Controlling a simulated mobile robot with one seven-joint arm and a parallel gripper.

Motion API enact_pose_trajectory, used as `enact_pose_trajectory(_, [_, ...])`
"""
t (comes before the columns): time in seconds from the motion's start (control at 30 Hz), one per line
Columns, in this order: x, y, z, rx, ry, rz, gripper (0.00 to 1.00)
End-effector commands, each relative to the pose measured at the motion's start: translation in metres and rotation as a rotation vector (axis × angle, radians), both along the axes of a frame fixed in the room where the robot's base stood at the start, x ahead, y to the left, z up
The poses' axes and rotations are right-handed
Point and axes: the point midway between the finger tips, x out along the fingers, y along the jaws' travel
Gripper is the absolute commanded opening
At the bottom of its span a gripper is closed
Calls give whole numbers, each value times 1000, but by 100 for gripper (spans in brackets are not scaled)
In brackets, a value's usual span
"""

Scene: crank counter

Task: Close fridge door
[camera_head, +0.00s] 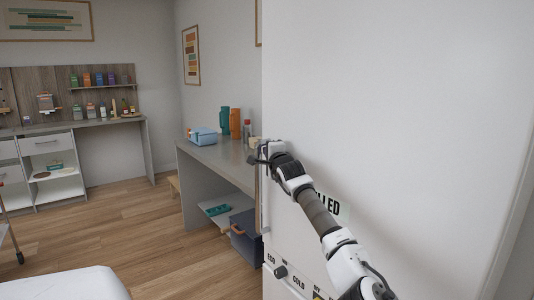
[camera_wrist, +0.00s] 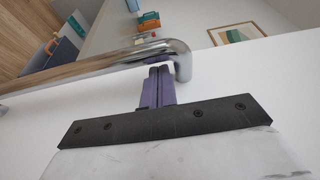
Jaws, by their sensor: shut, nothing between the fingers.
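The white fridge door (camera_head: 400,110) fills the right half of the head view, with my arm stretched across its face. In the wrist view it shows as a white surface (camera_wrist: 230,75) behind my fingers. A chrome bar handle (camera_wrist: 95,69) runs across the wrist view and bends into the door at its right end. My gripper (camera_head: 263,155) is at the door's left edge in the head view. In the wrist view its purple fingers (camera_wrist: 159,72) are together and empty, their tips right by the handle's bent end. I cannot tell whether they touch it. How far the door stands open is unclear.
A grey counter (camera_head: 215,155) with a light blue box (camera_head: 203,136) and bottles stands left of the door. Bins are beneath it. A shelf unit (camera_head: 52,165) is at the far left. Wooden floor (camera_head: 140,225) lies open between. A white rounded surface (camera_head: 65,286) is at the bottom left.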

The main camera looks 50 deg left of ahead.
Motion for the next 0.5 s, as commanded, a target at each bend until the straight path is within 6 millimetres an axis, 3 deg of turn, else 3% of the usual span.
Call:
enact_pose_trajectory(0.03, [12, -8, 3, 2, -3, -19, 0])
enact_pose_trajectory(0.17, [11, -10, 2, 3, -4, -19, 0])
enact_pose_trajectory(0.5, [-5, -39, -2, 2, -5, -14, 0])
